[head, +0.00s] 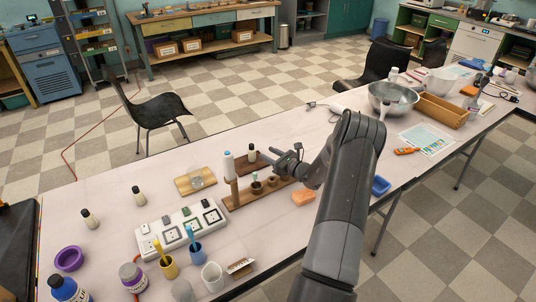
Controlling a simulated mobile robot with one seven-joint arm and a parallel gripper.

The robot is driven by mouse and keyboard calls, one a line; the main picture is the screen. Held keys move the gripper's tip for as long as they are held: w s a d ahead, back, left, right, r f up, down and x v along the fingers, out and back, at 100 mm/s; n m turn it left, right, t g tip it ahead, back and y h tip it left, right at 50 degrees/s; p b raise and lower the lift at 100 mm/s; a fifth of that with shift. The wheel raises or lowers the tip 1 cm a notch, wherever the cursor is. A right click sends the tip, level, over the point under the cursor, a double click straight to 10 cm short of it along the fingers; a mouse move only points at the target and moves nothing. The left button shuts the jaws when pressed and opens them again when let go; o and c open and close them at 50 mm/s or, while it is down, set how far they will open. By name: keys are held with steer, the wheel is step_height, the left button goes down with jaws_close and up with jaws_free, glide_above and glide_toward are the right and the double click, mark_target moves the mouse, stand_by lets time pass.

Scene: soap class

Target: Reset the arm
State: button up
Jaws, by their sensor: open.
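My arm reaches from the lower right over the white table (110,195). My gripper (268,160) is at its far end, pointing left over the middle of the table. Its jaws are open and appear empty. They are close to a wooden rack (236,199) with a white bottle with a blue top (228,166) and small dark pots. A small dark-capped bottle (252,153) stands just behind the gripper. I cannot tell whether the gripper touches anything there.
A white power strip (180,227), cups holding brushes (168,262) and bottles crowd the left front. An orange block (303,197) lies beside my arm. A metal bowl (393,98) and wooden tray (440,110) are at right. A black chair (160,110) stands behind the table.

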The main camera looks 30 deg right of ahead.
steer(key=shift+r, duration=0.1)
steer(key=a+r+n+g+y, duration=0.3)
steer(key=a+r+n+g, duration=0.1)
steer(key=r+n, duration=0.75)
steer(key=s+a+r+n+g, duration=0.4)
steer(key=s+a+r, duration=0.15)
steer(key=a, duration=0.45)
steer(key=s+a+r+n+g, duration=0.35)
steer(key=a+r+n, duration=0.2)
steer(key=a, duration=0.35)
steer(key=s+a+r+n+h, duration=0.2)
steer(key=s+a+n, duration=0.1)
steer(key=s, duration=0.6)
steer(key=s+a+r+n+h, duration=0.2)
steer(key=s+a+n+h, duration=0.1)
steer(key=s, duration=0.7)
steer(key=s+a+r+n+h, duration=0.1)
steer(key=s+a+n+h, duration=0.2)
steer(key=s, duration=0.7)
steer(key=shift+s+a+r+n, duration=0.15)
steer(key=shift+a+r+n, duration=0.35)
steer(key=shift+n, duration=0.6)
steer(key=shift+o, duration=0.4)
steer(key=shift+s+f+h, duration=0.15)
steer(key=shift+s+h, duration=0.15)
